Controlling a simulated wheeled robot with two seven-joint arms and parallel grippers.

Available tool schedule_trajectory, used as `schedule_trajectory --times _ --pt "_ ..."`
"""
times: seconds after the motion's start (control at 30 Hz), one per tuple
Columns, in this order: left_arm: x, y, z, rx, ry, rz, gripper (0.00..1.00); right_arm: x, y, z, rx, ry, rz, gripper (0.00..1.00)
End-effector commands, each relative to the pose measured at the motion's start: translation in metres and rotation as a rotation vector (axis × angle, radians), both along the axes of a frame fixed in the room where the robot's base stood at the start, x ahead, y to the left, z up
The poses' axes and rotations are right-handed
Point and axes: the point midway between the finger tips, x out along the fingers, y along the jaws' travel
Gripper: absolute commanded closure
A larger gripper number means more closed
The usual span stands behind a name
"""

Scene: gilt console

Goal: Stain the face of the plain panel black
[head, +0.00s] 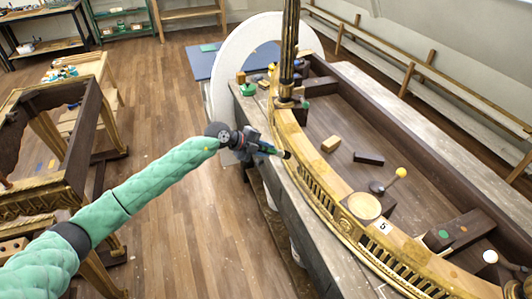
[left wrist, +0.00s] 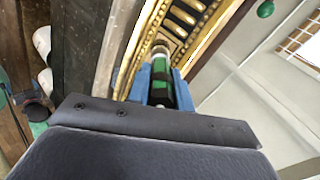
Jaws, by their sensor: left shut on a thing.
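My left gripper (head: 268,148) is shut on a green-and-black pen-like tool (left wrist: 161,88), held between its blue fingers. The tool's dark tip (head: 286,155) points at the front of the gilt console (head: 330,205). I cannot tell whether the tip touches it. In the left wrist view, the tool's end lies by the console's gilt, slotted edge (left wrist: 183,20). A plain gold stretch of the front (head: 285,122) lies beyond the tip, left of the slotted part; I cannot tell for sure that it is the plain panel. No black stain shows there. My right gripper is out of view.
The console lies on a grey bench (head: 268,180). A dark gilt post (head: 289,50) rises near the tip. The floor at left is partly clear.

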Motion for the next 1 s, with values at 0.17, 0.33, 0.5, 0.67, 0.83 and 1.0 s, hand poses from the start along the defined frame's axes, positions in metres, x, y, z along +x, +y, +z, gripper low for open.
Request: schedule_trajectory --times 0.17,0.33,0.5,0.67,0.83,1.0 --pt "0.014 0.004 0.000 -0.001 -0.001 0.001 1.00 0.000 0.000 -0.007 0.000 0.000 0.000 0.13" --pt "0.025 0.007 0.000 -0.001 -0.001 0.003 1.00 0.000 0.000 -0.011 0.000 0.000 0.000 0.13" --pt "0.027 0.008 0.003 -0.001 -0.001 0.001 1.00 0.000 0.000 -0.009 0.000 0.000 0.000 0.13" --pt "0.027 0.009 0.013 -0.001 -0.001 0.001 1.00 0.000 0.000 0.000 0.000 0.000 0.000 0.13" --pt "0.026 0.010 0.017 -0.001 0.000 0.000 1.00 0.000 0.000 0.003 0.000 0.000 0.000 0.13" --pt "0.020 0.008 0.018 -0.001 0.000 0.000 1.00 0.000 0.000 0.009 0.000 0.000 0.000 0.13"
